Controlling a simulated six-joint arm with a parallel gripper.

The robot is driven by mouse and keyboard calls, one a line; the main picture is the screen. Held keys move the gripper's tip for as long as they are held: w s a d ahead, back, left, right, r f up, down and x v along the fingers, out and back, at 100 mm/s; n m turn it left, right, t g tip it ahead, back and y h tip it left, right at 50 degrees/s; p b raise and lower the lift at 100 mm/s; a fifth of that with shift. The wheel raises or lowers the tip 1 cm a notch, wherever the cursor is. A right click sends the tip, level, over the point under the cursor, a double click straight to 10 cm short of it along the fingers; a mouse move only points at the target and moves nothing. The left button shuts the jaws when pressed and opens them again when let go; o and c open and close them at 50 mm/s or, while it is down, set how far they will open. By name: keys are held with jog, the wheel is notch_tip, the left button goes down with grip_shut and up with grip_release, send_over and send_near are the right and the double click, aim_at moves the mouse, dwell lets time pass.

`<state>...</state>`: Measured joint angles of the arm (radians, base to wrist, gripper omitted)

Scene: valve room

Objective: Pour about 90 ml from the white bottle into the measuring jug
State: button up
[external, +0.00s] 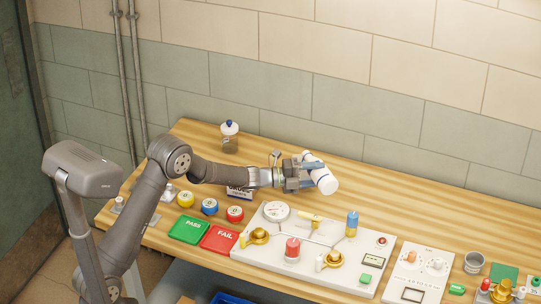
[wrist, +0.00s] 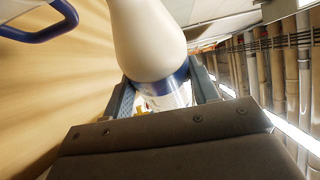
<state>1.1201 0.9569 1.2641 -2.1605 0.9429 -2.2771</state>
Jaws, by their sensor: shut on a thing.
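My gripper (external: 308,174) is shut around the white bottle (external: 324,178), above the table behind the white valve panel. The bottle is tilted, its lower end pointing down and to the right in the external view. In the wrist view the white bottle (wrist: 147,40) has a blue band between the two fingers of my gripper (wrist: 163,95). A blue loop handle (wrist: 62,22) shows at the top left of the wrist view; it may belong to the measuring jug, whose body is not clear there. I cannot make out the jug in the external view. No liquid stream shows.
The valve panel (external: 262,266) with gauge and knobs lies in front. A blue-capped bottle (external: 229,138) stands at the back, a metal cup (external: 473,262) at right. The table's back right is clear.

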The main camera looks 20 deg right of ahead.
jog(key=shift+s+r+n, duration=0.1)
jog(key=shift+r+n, duration=0.3)
jog(key=shift+r, duration=0.05)
dwell(1.7)
jog(key=shift+f, duration=0.1)
jog(key=shift+s+f+m, duration=0.1)
jog(key=shift+f+m, duration=0.3)
jog(key=shift+m, duration=0.2)
jog(key=shift+s+f+m+y, duration=0.2)
jog(key=shift+m+y, duration=0.1)
jog(key=shift+m, duration=0.6)
jog(key=shift+s+f+m, duration=0.25)
jog(key=shift+f+m, duration=0.25)
jog(key=shift+f, duration=0.05)
jog(key=shift+w+f+m+t+y, duration=0.3)
jog(key=shift+f+m+t+y, duration=0.1)
jog(key=shift+f+m, duration=0.4)
